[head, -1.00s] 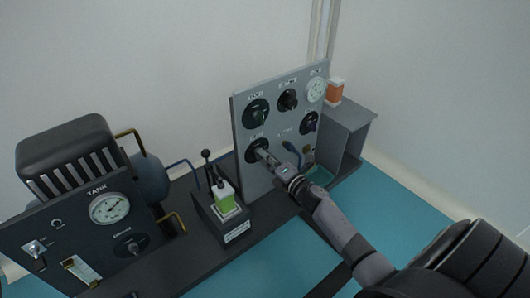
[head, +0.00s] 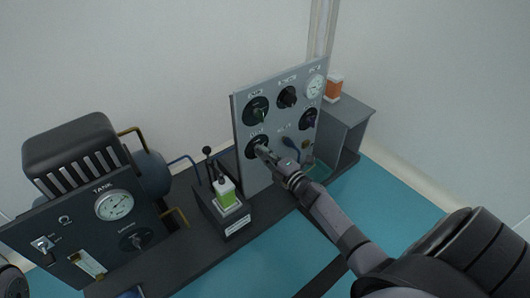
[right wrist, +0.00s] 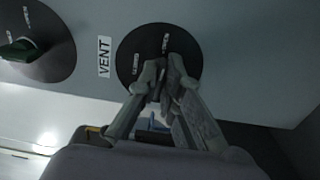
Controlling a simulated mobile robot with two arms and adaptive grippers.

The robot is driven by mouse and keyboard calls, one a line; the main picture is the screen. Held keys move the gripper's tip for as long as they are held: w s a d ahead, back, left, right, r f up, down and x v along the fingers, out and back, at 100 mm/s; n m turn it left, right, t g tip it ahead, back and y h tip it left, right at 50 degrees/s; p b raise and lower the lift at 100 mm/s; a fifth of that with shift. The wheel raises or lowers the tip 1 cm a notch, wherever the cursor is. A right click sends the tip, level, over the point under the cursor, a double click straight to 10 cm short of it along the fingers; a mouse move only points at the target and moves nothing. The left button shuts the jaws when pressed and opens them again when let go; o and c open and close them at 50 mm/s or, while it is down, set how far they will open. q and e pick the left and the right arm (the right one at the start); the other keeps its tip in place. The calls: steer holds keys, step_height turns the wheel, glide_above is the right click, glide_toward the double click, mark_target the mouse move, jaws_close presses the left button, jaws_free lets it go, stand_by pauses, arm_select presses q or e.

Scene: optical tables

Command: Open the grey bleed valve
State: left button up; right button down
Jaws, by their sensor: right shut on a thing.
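The upright grey panel (head: 240,167) carries several round black dials with handles. My right gripper (head: 262,151) is at its lower-left dial (head: 253,144), shut on the handle there. In the right wrist view the fingers (right wrist: 163,84) close over a grey handle (right wrist: 157,92) on the black dial (right wrist: 137,45). A label reading VENT stands beside this dial. The fingers hide much of the handle, so its angle is hard to read. No label reading "bleed" is legible. My left gripper does not show.
A dark unit with a TANK gauge (head: 114,205) and a knob (head: 133,239) stands at the left. An orange container (head: 334,87) stands behind. The teal tabletop (head: 272,254) is clear in front.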

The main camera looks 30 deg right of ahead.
steer(key=c, duration=1.8)
jaws_free()
steer(key=shift+o, duration=0.2)
steer(key=s+d, duration=0.1)
steer(key=s, duration=1.1)
